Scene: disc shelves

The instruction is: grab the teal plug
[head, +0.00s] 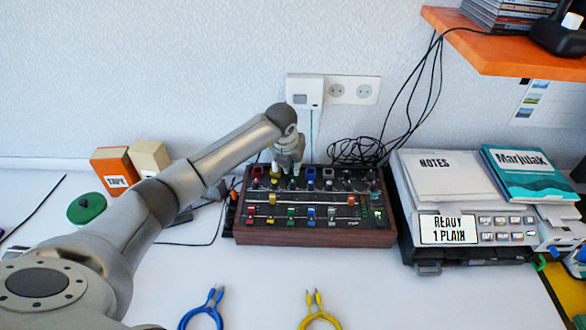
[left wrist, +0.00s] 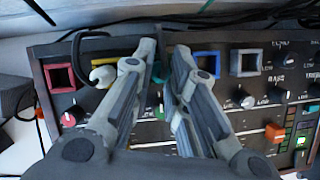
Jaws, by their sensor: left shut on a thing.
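My left gripper (head: 288,166) is over the upper left part of a dark mixer-like panel (head: 290,238) with wooden sides. In the left wrist view its two fingers (left wrist: 165,52) are close together over the row of coloured square sockets. A small teal piece (left wrist: 157,72), which looks like the teal plug, shows between the fingers, and the gripper is shut on it. The fingers hide most of it and the socket behind it. I cannot tell whether it is seated in the panel. My right gripper is not in view.
A white plug (left wrist: 103,76) with a black cable stands at the yellow socket, close left of the fingers. Red (left wrist: 60,78) and blue (left wrist: 207,64) sockets flank them. A grey device (head: 405,195) stands right of the panel. Blue (head: 203,312) and yellow (head: 318,314) cables lie in front.

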